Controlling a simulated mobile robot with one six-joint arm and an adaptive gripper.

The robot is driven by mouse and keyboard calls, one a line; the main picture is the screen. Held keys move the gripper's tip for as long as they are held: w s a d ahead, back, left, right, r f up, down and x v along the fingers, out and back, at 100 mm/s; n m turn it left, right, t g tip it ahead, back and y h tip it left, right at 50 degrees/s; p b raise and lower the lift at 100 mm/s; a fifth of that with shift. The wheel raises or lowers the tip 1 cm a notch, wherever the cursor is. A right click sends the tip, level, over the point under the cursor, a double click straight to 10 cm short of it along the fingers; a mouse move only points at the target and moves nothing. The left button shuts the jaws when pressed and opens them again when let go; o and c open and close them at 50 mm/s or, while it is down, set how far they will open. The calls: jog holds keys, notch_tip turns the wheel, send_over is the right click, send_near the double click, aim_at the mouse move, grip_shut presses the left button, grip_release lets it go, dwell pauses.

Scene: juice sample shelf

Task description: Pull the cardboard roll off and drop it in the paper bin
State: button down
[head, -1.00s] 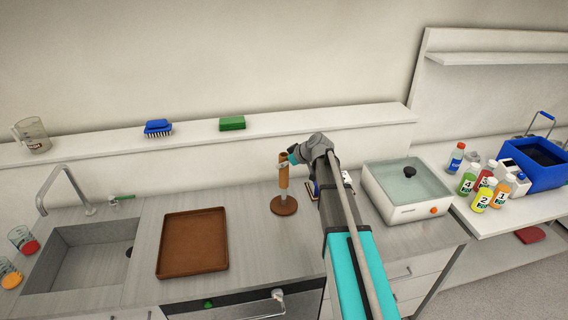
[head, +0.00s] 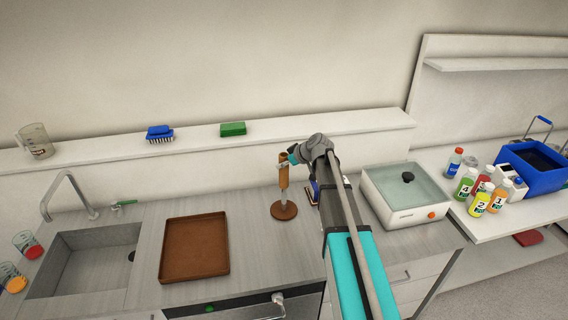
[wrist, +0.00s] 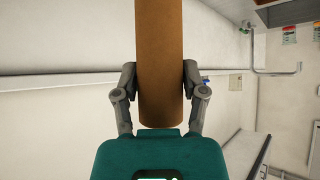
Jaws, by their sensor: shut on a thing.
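The brown cardboard roll (head: 283,174) is upright above the round brown foot (head: 284,211) of a stand on the counter. A thinner length of post shows between the roll and the foot. My gripper (head: 289,159) is at the roll's upper part, coming from the right. In the wrist view my gripper (wrist: 160,88) has one finger on each side of the roll (wrist: 160,45) and is shut on it. Whether the post is still inside the roll is hidden. I see no paper bin in either view.
A brown tray (head: 194,272) lies left of the stand, beside the sink (head: 85,262). A white bath with a clear lid (head: 409,215) is to the right of my arm. Bottles (head: 480,205) and a blue crate (head: 530,180) are farther right. A ledge runs behind.

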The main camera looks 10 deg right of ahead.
jog(key=shift+r+p, duration=0.55)
jog(key=shift+r, duration=0.15)
jog(key=shift+r, duration=0.2)
jog(key=shift+s+f, duration=0.1)
